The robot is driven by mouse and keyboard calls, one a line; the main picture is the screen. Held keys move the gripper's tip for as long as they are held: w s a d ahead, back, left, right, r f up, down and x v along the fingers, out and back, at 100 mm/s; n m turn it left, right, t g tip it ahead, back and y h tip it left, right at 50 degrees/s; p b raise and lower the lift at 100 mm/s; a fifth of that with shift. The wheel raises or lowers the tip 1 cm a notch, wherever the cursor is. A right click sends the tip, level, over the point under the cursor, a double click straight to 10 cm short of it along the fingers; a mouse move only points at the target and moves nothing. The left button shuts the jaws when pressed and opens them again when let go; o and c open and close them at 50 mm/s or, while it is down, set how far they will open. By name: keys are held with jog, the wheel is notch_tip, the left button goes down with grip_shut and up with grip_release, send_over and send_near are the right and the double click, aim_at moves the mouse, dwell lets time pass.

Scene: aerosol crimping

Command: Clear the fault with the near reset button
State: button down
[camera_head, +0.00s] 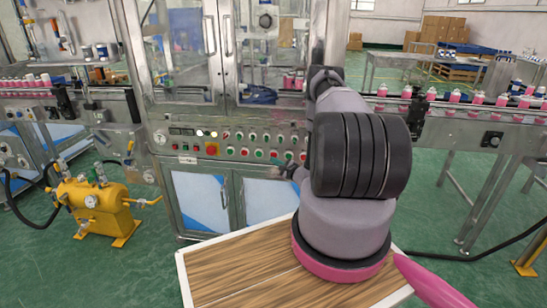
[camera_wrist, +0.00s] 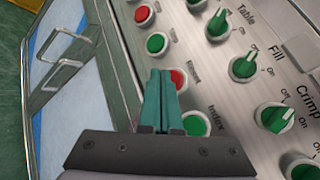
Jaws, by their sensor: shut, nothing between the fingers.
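The machine's control panel (camera_head: 235,143) faces me in the head view, with rows of red and green buttons and knobs. In the wrist view a red button (camera_wrist: 180,80) sits beside a label that appears to read Reset. My gripper (camera_wrist: 160,72) is shut and empty, its teal fingers together. Its tips overlap the left edge of this red button in the picture; I cannot tell whether they touch it. The fingers hide part of that button. In the head view my arm covers the panel's right end.
A green button (camera_wrist: 196,123) marked Index lies just below. Another green button (camera_wrist: 156,43) and a red one (camera_wrist: 143,14) lie above. Green knobs, one marked Fill (camera_wrist: 244,67), are to the right. A cabinet door handle (camera_wrist: 62,55) is at left.

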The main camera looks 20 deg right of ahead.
jog(key=shift+w+d, duration=0.1)
jog(key=shift+w+d, duration=0.15)
jog(key=shift+w, duration=0.1)
jog(key=shift+w+d, duration=0.2)
jog(key=shift+w, duration=0.15)
dwell(0.8)
jog(key=shift+s, duration=0.1)
jog(key=shift+s+a, duration=0.45)
jog(key=shift+s, duration=0.15)
jog(key=s+a, duration=0.1)
jog(key=s, duration=0.1)
jog(key=s+a, duration=0.1)
jog(key=s, duration=0.1)
jog(key=shift+a, duration=0.4)
dwell(0.7)
